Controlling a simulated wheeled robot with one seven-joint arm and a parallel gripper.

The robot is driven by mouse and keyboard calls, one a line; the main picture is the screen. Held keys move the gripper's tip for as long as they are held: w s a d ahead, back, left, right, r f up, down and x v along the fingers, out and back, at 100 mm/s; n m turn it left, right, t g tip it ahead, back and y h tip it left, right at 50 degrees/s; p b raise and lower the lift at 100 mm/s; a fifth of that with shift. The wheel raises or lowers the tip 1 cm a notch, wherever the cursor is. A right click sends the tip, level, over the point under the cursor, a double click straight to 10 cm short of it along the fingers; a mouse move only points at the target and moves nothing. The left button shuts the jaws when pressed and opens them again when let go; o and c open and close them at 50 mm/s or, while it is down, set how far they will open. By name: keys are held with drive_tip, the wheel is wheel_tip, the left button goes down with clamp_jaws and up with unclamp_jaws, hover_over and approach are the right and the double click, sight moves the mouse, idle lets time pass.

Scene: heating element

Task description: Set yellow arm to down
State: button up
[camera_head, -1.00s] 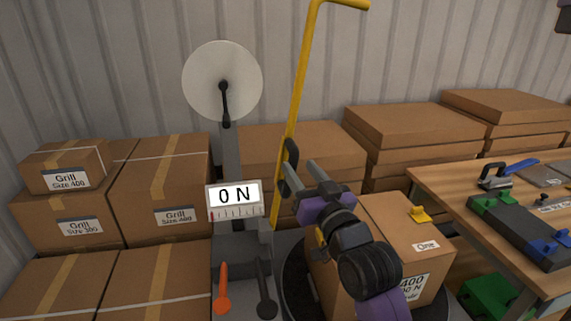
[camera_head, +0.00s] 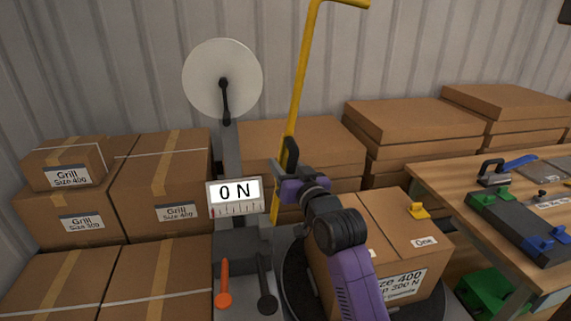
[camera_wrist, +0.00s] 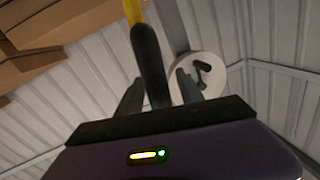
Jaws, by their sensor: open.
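The yellow arm (camera_head: 301,70) stands raised, almost upright and leaning slightly right, with a bend to the right at its top. Its black handle (camera_head: 291,152) is low on the pole. My gripper (camera_head: 280,176) is at the lower part of this handle in the head view, partly hidden by my wrist. In the wrist view the black handle (camera_wrist: 149,60) runs down between the two open fingers of my gripper (camera_wrist: 160,88). The fingers look apart from each other, and I cannot tell whether either touches the handle.
A force display (camera_head: 234,194) reads 0 N, left of my gripper. A white film roll (camera_head: 222,81) is above it, and an orange lever (camera_head: 224,285) and a black lever (camera_head: 266,288) are below. A box (camera_head: 410,226) sits on the round turntable. A wooden workbench (camera_head: 440,185) is at right.

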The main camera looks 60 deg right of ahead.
drive_tip(key=shift+c, duration=0.4)
clamp_jaws()
drive_tip(key=shift+w+a+r, duration=0.2)
drive_tip(key=shift+a+r, duration=0.05)
idle(0.9)
